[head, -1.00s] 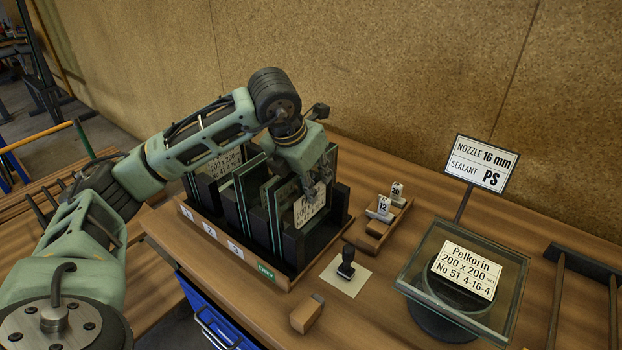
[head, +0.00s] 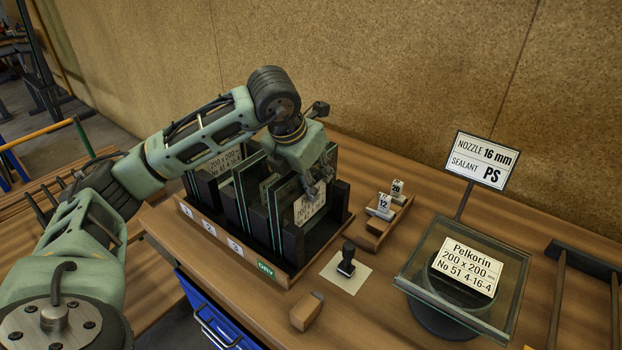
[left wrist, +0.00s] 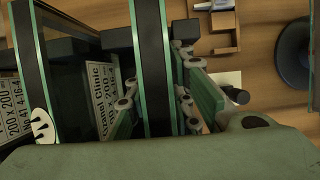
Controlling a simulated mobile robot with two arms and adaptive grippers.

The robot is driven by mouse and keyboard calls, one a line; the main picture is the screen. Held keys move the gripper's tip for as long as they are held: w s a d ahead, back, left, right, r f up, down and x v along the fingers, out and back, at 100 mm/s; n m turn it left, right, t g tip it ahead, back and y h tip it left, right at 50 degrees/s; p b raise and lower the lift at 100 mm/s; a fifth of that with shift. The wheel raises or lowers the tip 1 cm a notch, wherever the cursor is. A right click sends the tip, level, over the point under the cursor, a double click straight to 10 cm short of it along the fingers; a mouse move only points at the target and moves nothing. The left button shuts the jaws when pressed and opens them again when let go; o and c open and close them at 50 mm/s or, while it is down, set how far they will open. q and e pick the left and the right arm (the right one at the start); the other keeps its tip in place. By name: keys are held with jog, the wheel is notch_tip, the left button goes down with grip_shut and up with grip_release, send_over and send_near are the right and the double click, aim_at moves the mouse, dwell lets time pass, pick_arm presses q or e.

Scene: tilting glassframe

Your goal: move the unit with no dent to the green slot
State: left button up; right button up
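A dark rack (head: 290,275) on the bench holds upright glass units, with tags 1, 2, 3 and a green DRY tag (head: 266,271) along its front. My left gripper (head: 312,190) is low over the rack's right end. In the left wrist view its fingers (left wrist: 155,100) stand on either side of one glass unit (left wrist: 151,60), with a gap seen on the left side. This unit seems to be the labelled one (head: 309,206) nearest the DRY end. Another unit (left wrist: 105,90) has a "Clinic" label. I cannot make out any dent. My right gripper is out of view.
A stamp (head: 347,262) on a paper and a wooden block (head: 306,312) lie in front of the rack. A wooden holder (head: 375,235) with numbered pieces stands right of it. A glass unit (head: 510,300) lies on a round stand, beside a sign (head: 481,164).

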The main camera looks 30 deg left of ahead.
pick_arm(q)
jog(key=o, duration=0.4)
jog(key=shift+s, duration=0.1)
jog(key=shift+c, duration=0.2)
jog(key=shift+f, duration=0.15)
jog(key=v, duration=1.2)
